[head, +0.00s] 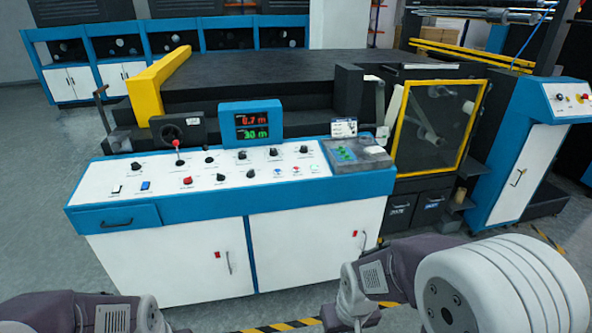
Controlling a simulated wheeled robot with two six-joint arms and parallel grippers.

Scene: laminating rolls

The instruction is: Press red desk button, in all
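A red button (187,181) sits on the white sloped top of the control desk (230,172), left of centre, among black knobs. A smaller red button (295,169) is farther right on the same panel. A red-topped lever (178,146) stands at the desk's back left. My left arm shows at the bottom left and my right arm at the bottom right, both in front of the desk and apart from it. I make out no fingertips of either gripper.
A blue display (251,120) with red and green digits stands behind the panel. A yellow-framed guard window (436,126) and a blue-and-white cabinet (531,150) are at the right. Yellow-black striped tape (280,326) marks the floor before the desk.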

